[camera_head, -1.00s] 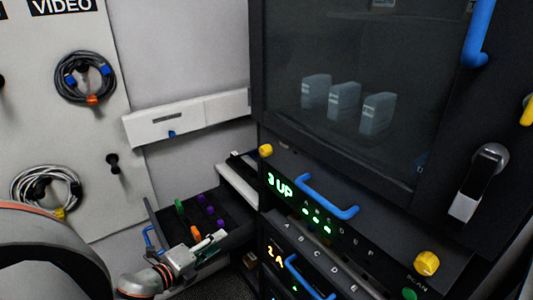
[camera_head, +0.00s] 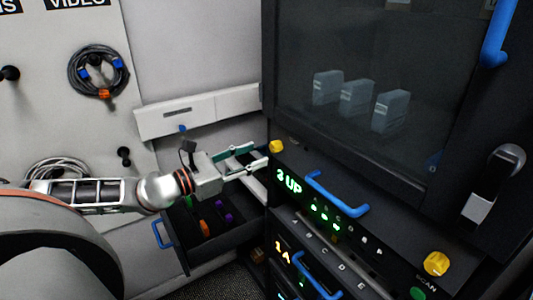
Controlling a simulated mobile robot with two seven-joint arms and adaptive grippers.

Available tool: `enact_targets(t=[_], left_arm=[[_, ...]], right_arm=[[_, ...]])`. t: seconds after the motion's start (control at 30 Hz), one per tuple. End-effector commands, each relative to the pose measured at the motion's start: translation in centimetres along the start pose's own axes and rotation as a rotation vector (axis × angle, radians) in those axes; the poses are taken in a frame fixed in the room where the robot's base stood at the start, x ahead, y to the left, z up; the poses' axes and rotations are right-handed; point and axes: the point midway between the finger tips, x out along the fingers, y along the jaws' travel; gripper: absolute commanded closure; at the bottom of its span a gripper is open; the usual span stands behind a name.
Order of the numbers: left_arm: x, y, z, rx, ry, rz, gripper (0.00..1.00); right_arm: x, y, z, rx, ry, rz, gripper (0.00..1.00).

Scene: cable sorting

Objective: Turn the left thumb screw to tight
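The left thumb screw (camera_head: 276,146) is a yellow knob at the upper left corner of the black rack panel that shows "3 UP" in green. My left gripper (camera_head: 257,158) comes in from the left, just left of and slightly below this knob. Its two fingers are apart, with nothing between them, and their tips point right toward the knob. I cannot tell whether a fingertip touches it. A second yellow thumb screw (camera_head: 437,263) is at the panel's lower right. My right gripper is out of view.
A blue handle (camera_head: 337,195) sticks out of the panel between the screws. Below my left gripper is an open dark drawer (camera_head: 232,250) with coloured items and a blue handle. Coiled cables (camera_head: 98,72) hang on the left wall. A glass-fronted cabinet door is above the panel.

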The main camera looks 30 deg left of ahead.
Motion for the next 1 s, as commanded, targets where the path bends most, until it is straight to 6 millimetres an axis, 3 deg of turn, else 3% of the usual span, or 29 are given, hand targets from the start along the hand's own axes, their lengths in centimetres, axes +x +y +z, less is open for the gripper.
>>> enact_targets(t=[0.47, 1.0], left_arm=[[2.6, 0.0, -0.2, -0.001, -0.001, 0.0, 0.62], [4.6, 0.2, 0.0, -0.005, -0.001, 0.006, 0.62]], right_arm=[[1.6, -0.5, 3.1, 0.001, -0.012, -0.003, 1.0], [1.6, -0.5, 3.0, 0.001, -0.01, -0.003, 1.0]])
